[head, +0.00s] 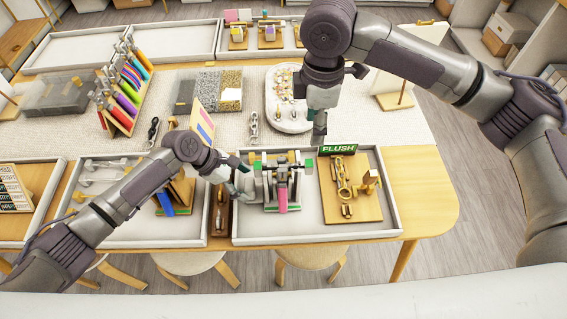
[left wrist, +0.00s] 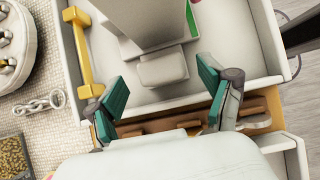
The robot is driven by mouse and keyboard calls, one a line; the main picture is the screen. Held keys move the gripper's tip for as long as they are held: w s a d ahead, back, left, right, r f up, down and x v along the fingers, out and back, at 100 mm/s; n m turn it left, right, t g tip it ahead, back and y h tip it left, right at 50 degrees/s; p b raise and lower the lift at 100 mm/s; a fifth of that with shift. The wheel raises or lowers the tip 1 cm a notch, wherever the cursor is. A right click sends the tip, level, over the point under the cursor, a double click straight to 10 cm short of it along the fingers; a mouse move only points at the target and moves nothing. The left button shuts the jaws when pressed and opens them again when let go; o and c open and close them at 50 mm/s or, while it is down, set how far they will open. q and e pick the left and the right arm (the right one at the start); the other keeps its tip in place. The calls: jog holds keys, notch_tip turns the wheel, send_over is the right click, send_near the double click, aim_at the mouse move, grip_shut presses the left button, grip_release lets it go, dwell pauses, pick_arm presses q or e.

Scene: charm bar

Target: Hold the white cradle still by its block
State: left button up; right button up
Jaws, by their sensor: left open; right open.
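The white cradle (head: 270,199) stands in the white tray (head: 330,232) in front of me, with a pink strip (head: 282,199) upright at its front. In the left wrist view, the cradle's pale body (left wrist: 145,20) is at the top, and its small block (left wrist: 162,70) sticks out toward my fingers. My left gripper (head: 243,180) is at the cradle's left side. Its teal fingers (left wrist: 163,97) are open, one to each side of the block's line and apart from it. My right gripper (head: 319,138) points down behind the cradle, near the green FLUSH sign (head: 338,149).
A wooden board with metal parts (head: 351,195) lies in the tray's right half. A wooden rack (head: 126,95) of coloured strips stands at the back left. A white oval tray (head: 287,98) lies behind.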

pick_arm(q)
jog(key=p+v, duration=0.6)
jog(key=shift+a+r, duration=0.2)
dwell(0.4)
notch_tip(320, 180, up, 8)
jog(key=p, duration=0.2)
jog(key=shift+p, duration=0.35)
dwell(0.6)
jog(key=v, duration=1.2)
dwell(0.4)
